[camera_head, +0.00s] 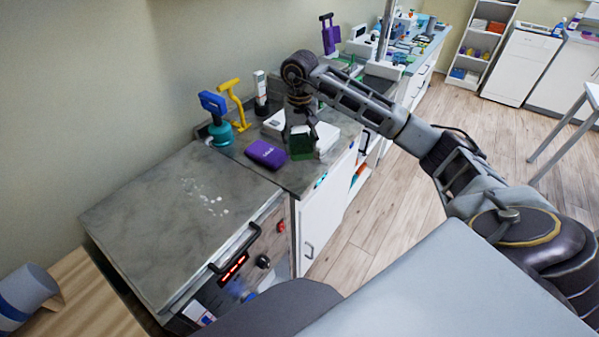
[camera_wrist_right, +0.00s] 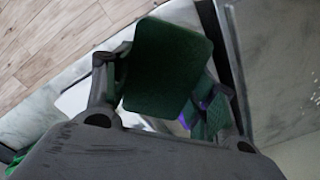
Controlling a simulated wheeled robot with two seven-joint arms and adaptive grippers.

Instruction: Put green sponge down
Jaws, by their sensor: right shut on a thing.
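The green sponge (camera_head: 302,142) is a dark green block, held by my right gripper (camera_head: 300,132) above the grey countertop (camera_head: 290,180) in the head view. In the right wrist view the sponge (camera_wrist_right: 168,65) fills the space between the fingers of my right gripper (camera_wrist_right: 165,95), which is shut on it. I cannot tell how large the gap between the sponge and the counter is.
A purple pouch (camera_head: 266,154) lies just left of the sponge. A teal bottle with a blue top (camera_head: 219,130) and a yellow pump handle (camera_head: 232,95) stand behind. The stained grey worktop (camera_head: 150,225) at left has free room.

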